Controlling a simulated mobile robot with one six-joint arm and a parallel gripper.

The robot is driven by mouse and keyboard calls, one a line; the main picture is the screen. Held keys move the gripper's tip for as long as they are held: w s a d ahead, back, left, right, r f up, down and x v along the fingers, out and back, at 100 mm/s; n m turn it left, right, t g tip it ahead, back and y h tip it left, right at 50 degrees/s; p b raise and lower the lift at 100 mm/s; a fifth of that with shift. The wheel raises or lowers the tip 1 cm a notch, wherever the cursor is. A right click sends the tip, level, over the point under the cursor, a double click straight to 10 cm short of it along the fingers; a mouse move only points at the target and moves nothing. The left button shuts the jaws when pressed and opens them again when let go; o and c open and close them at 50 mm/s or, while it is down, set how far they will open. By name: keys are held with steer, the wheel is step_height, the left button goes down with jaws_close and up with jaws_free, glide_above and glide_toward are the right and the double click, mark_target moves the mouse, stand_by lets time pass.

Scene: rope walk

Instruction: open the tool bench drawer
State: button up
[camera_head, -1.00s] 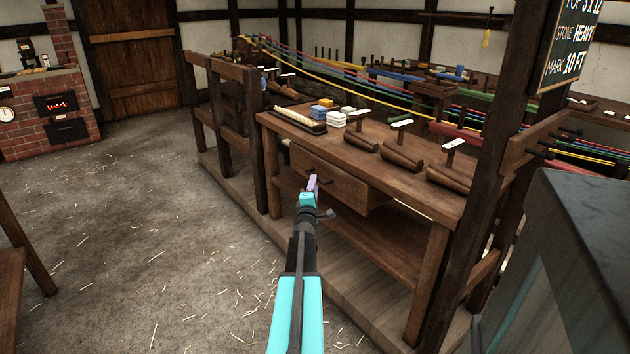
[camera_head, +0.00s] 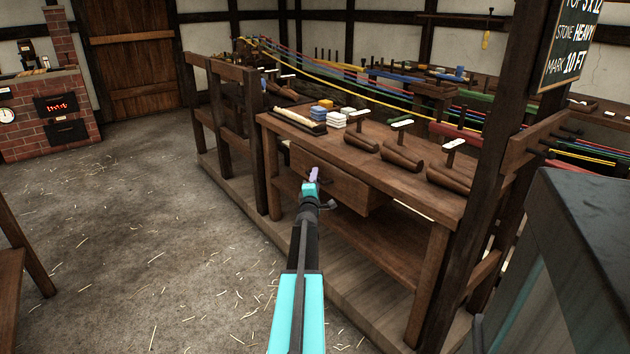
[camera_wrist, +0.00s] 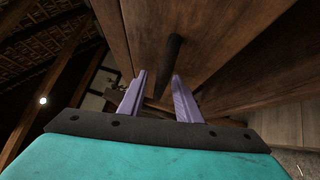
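The tool bench drawer (camera_head: 345,188) is a brown wooden box under the bench top. Its front stands out a little from the tool bench (camera_head: 395,160), with part of its side showing. My gripper (camera_head: 313,172) is at the drawer front, near its middle. In the wrist view, its two purple fingers (camera_wrist: 158,80) are spread apart. The dark bar handle (camera_wrist: 172,62) runs between their tips, with gaps showing on either side. The drawer front (camera_wrist: 215,35) fills the upper part of that view. My gripper mostly hides the handle in the head view.
Rolled wooden tools (camera_head: 402,157), a tray (camera_head: 300,122) and small blocks (camera_head: 335,120) lie on the bench top. A thick post (camera_head: 485,170) rises at the bench's right end. A lower shelf (camera_head: 380,240) is under the drawer. Straw-strewn floor (camera_head: 150,230) is open on the left.

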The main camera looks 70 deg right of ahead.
jaws_close()
steer(key=shift+a, duration=0.1)
steer(key=shift+s, duration=0.1)
steer(key=shift+p, duration=0.3)
